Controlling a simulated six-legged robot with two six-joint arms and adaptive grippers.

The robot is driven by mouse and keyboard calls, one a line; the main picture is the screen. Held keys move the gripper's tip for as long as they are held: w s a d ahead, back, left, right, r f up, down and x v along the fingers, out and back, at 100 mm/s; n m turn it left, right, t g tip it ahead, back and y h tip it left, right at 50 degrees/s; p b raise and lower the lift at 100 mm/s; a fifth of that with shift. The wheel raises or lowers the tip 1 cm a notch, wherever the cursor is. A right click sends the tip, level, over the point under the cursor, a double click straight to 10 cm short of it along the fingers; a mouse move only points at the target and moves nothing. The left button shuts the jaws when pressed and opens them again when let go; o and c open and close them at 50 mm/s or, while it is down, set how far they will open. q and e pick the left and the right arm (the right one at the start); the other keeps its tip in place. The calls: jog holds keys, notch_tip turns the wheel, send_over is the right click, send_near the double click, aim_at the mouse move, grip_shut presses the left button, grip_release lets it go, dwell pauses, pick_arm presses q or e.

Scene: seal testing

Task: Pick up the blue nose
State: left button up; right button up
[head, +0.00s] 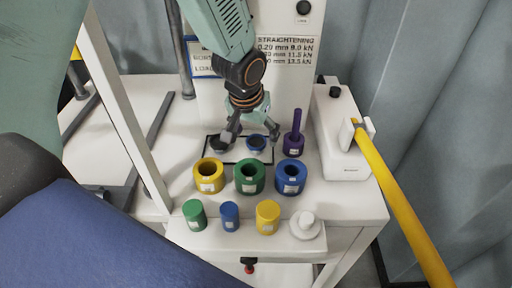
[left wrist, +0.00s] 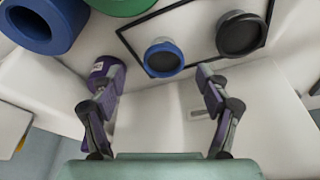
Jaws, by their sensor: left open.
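The blue-rimmed round piece with a dark centre (head: 257,148), which I take for the blue nose, sits in a black-outlined rectangle on the white bench. It also shows in the left wrist view (left wrist: 164,75). A black round piece (head: 219,144) lies beside it in the same rectangle. My left gripper (head: 253,131) hangs just above, pointing down, with its fingers spread and nothing between them. In the left wrist view the open fingers (left wrist: 155,80) stand either side of the blue piece, apart from it. My right gripper is not in view.
A purple piece with a rod (head: 294,143) stands close right of the gripper. Yellow (head: 209,177), green (head: 249,177) and blue (head: 291,178) rings stand in front. Small green (head: 194,214), blue (head: 229,216) and yellow (head: 267,217) cylinders stand on the front ledge. A yellow-handled device (head: 343,160) is right.

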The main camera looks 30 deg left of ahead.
aim_at(256, 143)
pick_arm(q)
jog(key=x, duration=0.2)
jog(key=b+x, duration=0.1)
jog(key=shift+w+a+f, duration=0.25)
jog(key=shift+w+f, duration=0.05)
jog(key=shift+d+f, duration=0.1)
jog(key=shift+f, duration=0.35)
jog(key=shift+w+f, duration=0.1)
jog(key=c, duration=1.4)
